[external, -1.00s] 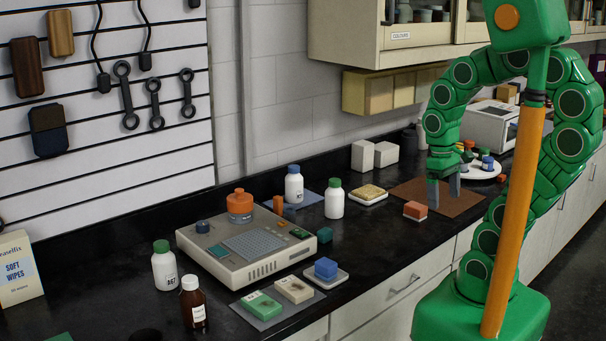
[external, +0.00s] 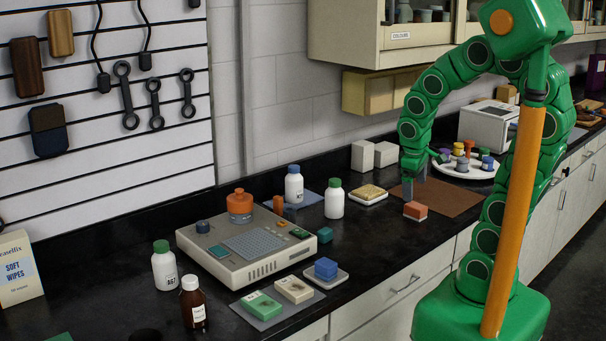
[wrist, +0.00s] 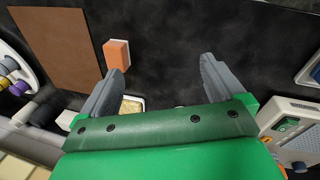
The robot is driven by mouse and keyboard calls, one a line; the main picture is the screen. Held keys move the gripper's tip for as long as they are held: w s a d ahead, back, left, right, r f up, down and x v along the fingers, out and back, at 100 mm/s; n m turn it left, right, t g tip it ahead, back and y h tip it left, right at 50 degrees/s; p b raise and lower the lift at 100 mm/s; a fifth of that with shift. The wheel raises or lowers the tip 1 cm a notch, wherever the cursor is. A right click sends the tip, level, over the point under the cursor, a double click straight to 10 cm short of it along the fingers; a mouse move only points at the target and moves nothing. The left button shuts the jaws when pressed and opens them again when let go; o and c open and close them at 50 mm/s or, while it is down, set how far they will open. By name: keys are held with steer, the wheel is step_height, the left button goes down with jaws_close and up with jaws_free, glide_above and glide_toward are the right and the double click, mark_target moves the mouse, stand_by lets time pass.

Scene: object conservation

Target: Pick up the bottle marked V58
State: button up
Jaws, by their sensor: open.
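Several bottles stand on the black counter in the external view. A white bottle with a blue cap (external: 294,186) and a white bottle with a green cap (external: 334,202) stand behind the bench device. Another white bottle with a green cap (external: 164,268) and a brown bottle with a white cap (external: 193,305) stand at the front left. I cannot make out V58 on any label. My gripper (external: 414,190) is open and empty, pointing down over the counter, right of the bottles. In the wrist view its fingers (wrist: 163,72) are spread apart, with no clear bottle between them.
An orange-and-white block (external: 416,210) lies near my gripper and shows in the wrist view (wrist: 117,54). A brown mat (external: 450,200), a sponge dish (external: 370,202) and a round white tray (external: 475,171) are nearby. The bench device (external: 225,265) stands left.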

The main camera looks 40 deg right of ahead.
steer(key=w+d+f+n+h, duration=0.1)
steer(key=w+d+n+h, duration=0.2)
steer(key=w+n, duration=0.25)
steer(key=n+t+h, duration=0.4)
steer(key=n+t, duration=0.3)
steer(key=n, duration=0.8)
glide_above(335, 195)
steer(key=s, duration=0.3)
step_height(335, 195, down, 2)
steer(key=shift+n+h, duration=0.6)
steer(key=shift+n, duration=0.35)
steer(key=f, duration=0.1)
steer(key=a+f, duration=0.1)
steer(key=f, duration=0.1)
steer(key=w+a+f, duration=0.1)
steer(key=f, duration=0.1)
steer(key=shift+f, duration=0.1)
steer(key=shift+w+f+t, duration=0.15)
steer(key=shift+f+t, duration=0.15)
steer(key=shift+f, duration=0.15)
steer(key=shift+x, duration=3.8)
steer(key=shift+w+a+f, duration=0.1)
steer(key=shift+w+a, duration=0.05)
steer(key=c, duration=1.1)
